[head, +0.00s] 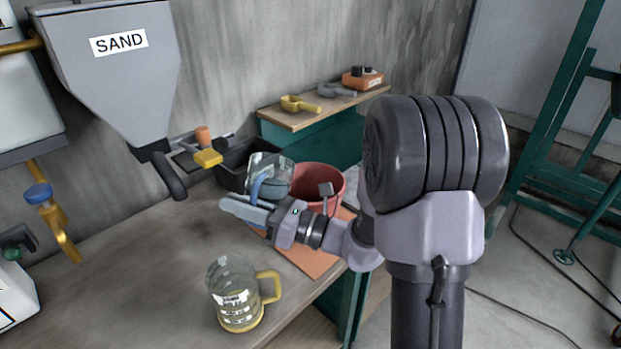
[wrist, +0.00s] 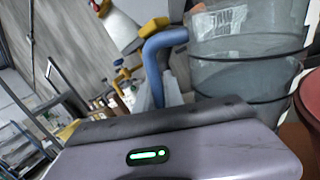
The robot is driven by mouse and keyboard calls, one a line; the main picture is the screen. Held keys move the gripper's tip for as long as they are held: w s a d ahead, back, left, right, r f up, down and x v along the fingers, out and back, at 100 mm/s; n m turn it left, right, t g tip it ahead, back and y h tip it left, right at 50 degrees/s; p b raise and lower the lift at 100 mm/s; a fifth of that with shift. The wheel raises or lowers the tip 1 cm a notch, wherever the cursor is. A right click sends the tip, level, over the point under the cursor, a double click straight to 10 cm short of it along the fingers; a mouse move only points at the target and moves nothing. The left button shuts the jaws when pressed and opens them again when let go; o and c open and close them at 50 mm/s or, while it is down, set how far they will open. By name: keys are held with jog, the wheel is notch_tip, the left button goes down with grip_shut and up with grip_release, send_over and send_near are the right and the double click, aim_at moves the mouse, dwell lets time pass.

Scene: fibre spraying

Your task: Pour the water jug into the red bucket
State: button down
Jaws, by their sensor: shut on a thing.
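A clear jug with a blue handle (head: 270,178) is held by my gripper (head: 252,205) beside the red bucket (head: 317,184). The jug looks tilted, with its top near the bucket's left rim. In the wrist view its clear body (wrist: 245,55) and blue handle (wrist: 160,60) show close up, and the bucket's edge (wrist: 309,100) is at the far right. My gripper is shut on the blue handle. I cannot tell whether liquid is flowing. The bucket stands on an orange-brown board (head: 305,258); its inside is mostly hidden.
A second clear jug with a yellow handle (head: 235,293) stands on the workbench (head: 130,270) in front. A black bin (head: 233,165) is behind the held jug. A sand hopper (head: 110,70) hangs at the left. A shelf at the back holds yellow and grey scoops (head: 300,105).

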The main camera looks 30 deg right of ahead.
aim_at(254, 167)
jog(key=d+r+m, duration=0.1)
jog(key=d+r+m+t+p, duration=0.1)
jog(key=r+m, duration=0.1)
jog(key=w+d+r+m+t, duration=0.1)
jog(key=r, duration=0.1)
jog(key=shift+p, duration=0.4)
jog(key=shift+w+d+r+m+t, duration=0.1)
jog(key=shift+d+r+m+t, duration=0.25)
jog(key=shift+m, duration=0.4)
jog(key=shift+w+d+r+m+t, duration=0.15)
jog(key=shift+m+t, duration=0.3)
jog(key=shift+m, duration=0.25)
jog(key=shift+w+d+r+m+t, duration=0.1)
jog(key=shift+d+m+t, duration=0.25)
jog(key=shift+m, duration=0.4)
jog(key=shift+w+d+r+m+t+h+p, duration=0.1)
jog(key=shift+d+r+m+t+h+p, duration=0.4)
jog(key=shift+m, duration=0.35)
jog(key=shift+w+d+r+m+t+h+p, duration=0.15)
jog(key=shift+r+m+t+h+p, duration=0.25)
jog(key=shift+r+m+p, duration=0.45)
jog(key=shift+w+d+r+m+t+h+p, duration=0.1)
jog(key=shift+d+r+m+t+h+p, duration=0.35)
jog(key=shift+m, duration=0.45)
jog(key=shift+d+r+m, duration=0.15)
jog(key=shift+r+m, duration=0.1)
jog(key=shift+m, duration=0.05)
